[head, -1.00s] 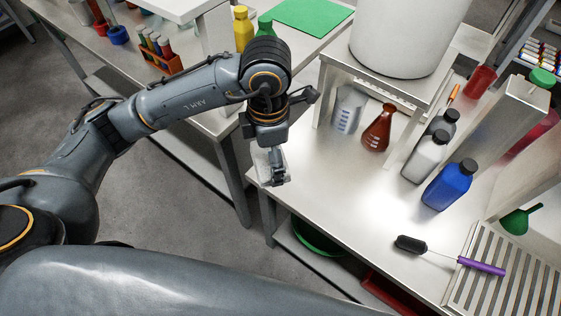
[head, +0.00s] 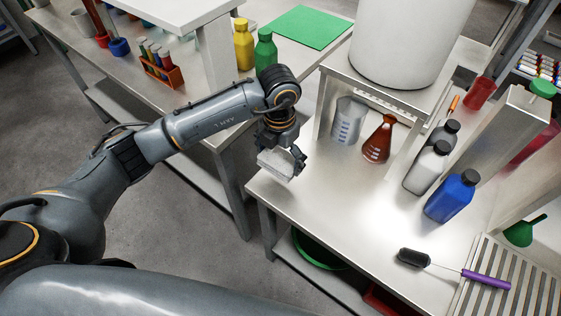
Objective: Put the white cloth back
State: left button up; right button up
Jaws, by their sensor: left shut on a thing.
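My left gripper (head: 283,158) points down over the left edge of the near metal table (head: 330,200). It is shut on the white cloth (head: 278,166), a pale folded piece that shows below the fingers. The cloth's underside is hidden, and I cannot tell whether it touches the table top. My right gripper is out of view.
A grey beaker (head: 348,121) and a red-brown flask (head: 379,142) stand right of the gripper. The table's front left area is clear.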

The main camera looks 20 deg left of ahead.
aim_at(280, 157)
pick_arm(q)
jog(key=f, duration=0.1)
jog(key=w+f, duration=0.2)
jog(key=shift+w+a, duration=0.2)
jog(key=shift+a, duration=0.05)
notch_tip(280, 157, down, 3)
jog(key=shift+w+f+p, duration=0.1)
jog(key=shift+p, duration=0.25)
jog(key=shift+f, duration=0.15)
jog(key=o, duration=0.8)
jog(key=shift+c, duration=0.2)
jog(key=shift+r, duration=0.2)
notch_tip(280, 157, up, 12)
jog(key=shift+b, duration=0.45)
